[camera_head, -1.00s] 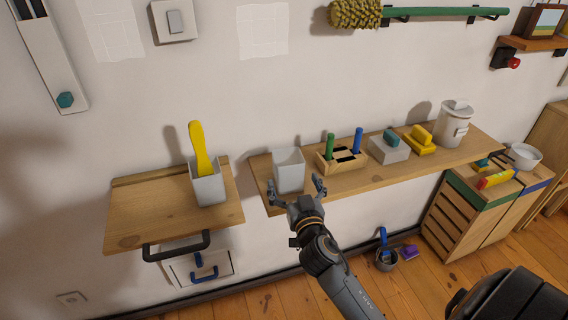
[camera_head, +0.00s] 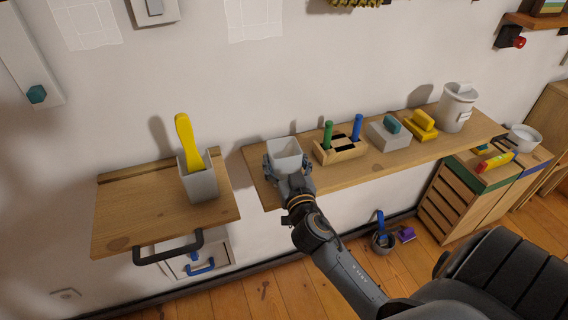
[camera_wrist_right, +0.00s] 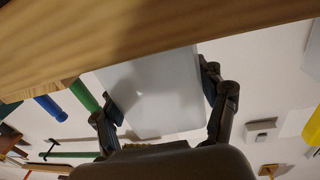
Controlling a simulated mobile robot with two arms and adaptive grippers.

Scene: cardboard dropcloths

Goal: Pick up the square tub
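The square tub (camera_head: 284,150) is a pale, open-topped tub near the left end of the long wooden shelf. My right gripper (camera_head: 288,168) reaches it from the front, with one finger on each side of it. In the right wrist view, the tub's pale wall (camera_wrist_right: 160,95) fills the space between the fingers (camera_wrist_right: 160,105). The fingers lie close along its sides; I cannot tell whether both press on it. The tub's lower part is hidden by my gripper and the shelf edge. It looks upright at shelf height. My left gripper is not in view.
A similar grey tub (camera_head: 199,184) with a yellow tool stands on the left shelf (camera_head: 125,215).

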